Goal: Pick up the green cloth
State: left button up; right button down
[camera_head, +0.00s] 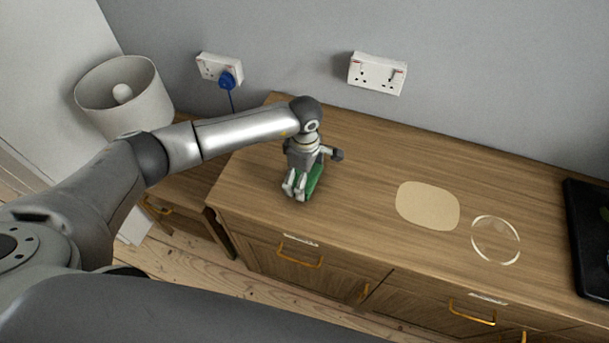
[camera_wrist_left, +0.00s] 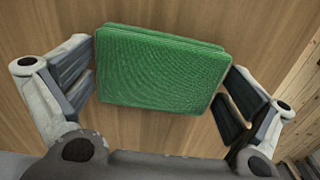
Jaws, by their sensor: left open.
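The green cloth (camera_wrist_left: 158,72) is folded into a flat rectangle on the wooden top of the cabinet. In the head view the cloth (camera_head: 314,182) shows only in part, near the left end of the top, behind my left gripper (camera_head: 293,188). In the left wrist view my left gripper (camera_wrist_left: 165,100) is open, with one finger on each side of the cloth. The fingers look close to its left and right edges; I cannot tell whether they touch it. My right gripper is not in view.
The cabinet top (camera_head: 360,165) is clear between the cloth and a beige rounded mat (camera_head: 428,205). A clear round glass item (camera_head: 495,240) lies right of the mat, and a black object (camera_head: 590,235) stands at the far right. A lampshade (camera_head: 125,95) stands at the left.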

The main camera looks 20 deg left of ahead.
pick_arm(q)
jog(key=shift+c, duration=0.3)
jog(key=c, duration=0.6)
jog(key=shift+r, duration=0.1)
jog(key=shift+w+r+b, duration=0.1)
jog(key=shift+r+b, duration=0.25)
jog(key=shift+r, duration=0.05)
jog(key=r, duration=0.1)
jog(key=r+b, duration=0.1)
jog(key=shift+s+r, duration=0.2)
jog(key=shift+r, duration=0.1)
jog(key=s+r, duration=0.1)
jog(key=s+r+b, duration=0.1)
jog(key=r, duration=0.1)
jog(key=s+r, duration=0.1)
jog(key=s, duration=0.1)
jog(key=shift+d+r, duration=0.3)
jog(key=shift+d, duration=0.1)
jog(key=s+r+b, duration=0.1)
jog(key=s, duration=0.2)
jog(key=s+d+r+b, duration=0.1)
jog(key=s+r, duration=0.1)
jog(key=s, duration=0.1)
jog(key=s+r+b, duration=0.1)
jog(key=s+r, duration=0.1)
jog(key=s, duration=0.1)
jog(key=shift+s+d, duration=0.25)
jog(key=shift+s, duration=0.05)
